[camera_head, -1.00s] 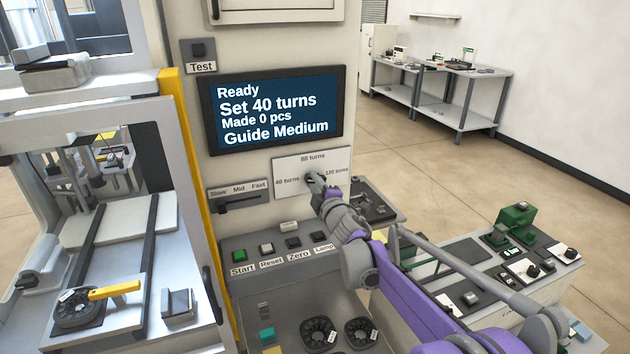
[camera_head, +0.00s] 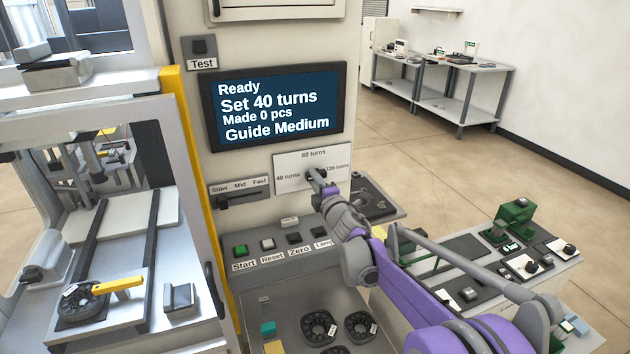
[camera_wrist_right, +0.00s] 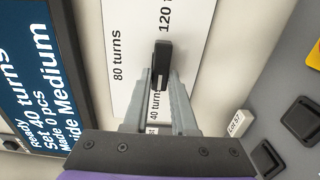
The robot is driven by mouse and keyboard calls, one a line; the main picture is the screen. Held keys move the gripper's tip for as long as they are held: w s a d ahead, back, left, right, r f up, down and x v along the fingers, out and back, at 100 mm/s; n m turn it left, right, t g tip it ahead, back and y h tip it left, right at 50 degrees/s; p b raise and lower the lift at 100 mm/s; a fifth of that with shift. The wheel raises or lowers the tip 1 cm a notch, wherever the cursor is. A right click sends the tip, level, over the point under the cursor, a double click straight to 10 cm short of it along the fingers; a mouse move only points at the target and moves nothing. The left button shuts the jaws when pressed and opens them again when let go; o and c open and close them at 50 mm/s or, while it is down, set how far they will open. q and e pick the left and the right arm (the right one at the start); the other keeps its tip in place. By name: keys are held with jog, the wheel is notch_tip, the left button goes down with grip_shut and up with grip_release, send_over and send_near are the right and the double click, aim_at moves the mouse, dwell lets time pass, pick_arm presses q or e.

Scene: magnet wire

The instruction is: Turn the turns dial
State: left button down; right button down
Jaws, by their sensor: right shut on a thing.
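The turns dial (camera_wrist_right: 161,66) is a small black knob on a white plate (camera_head: 296,168) marked 40, 80 and 120 turns. In the wrist view its long body lies between the fingertips of my right gripper (camera_wrist_right: 162,82), which is shut on it. In the head view the gripper (camera_head: 318,180) reaches the plate and mostly hides the dial. The display (camera_head: 272,106) reads "Ready, Set 40 turns, Made 0 pcs, Guide Medium". My left gripper is not in view.
Below the plate are the speed slider (camera_head: 238,199) and a row of buttons (camera_head: 267,244). The Test switch (camera_head: 199,48) is above left. A yellow post (camera_head: 190,180) stands left of the panel. A side table (camera_head: 480,265) with parts stands at right.

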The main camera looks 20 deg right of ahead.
jog(key=c, duration=0.7)
grip_release()
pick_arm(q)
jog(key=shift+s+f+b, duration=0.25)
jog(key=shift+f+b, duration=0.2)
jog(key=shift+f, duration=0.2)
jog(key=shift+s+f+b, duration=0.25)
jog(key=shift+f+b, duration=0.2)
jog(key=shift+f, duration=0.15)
pick_arm(e)
jog(key=s, duration=1.1)
jog(key=shift+a, duration=0.35)
jog(key=shift+w, duration=0.1)
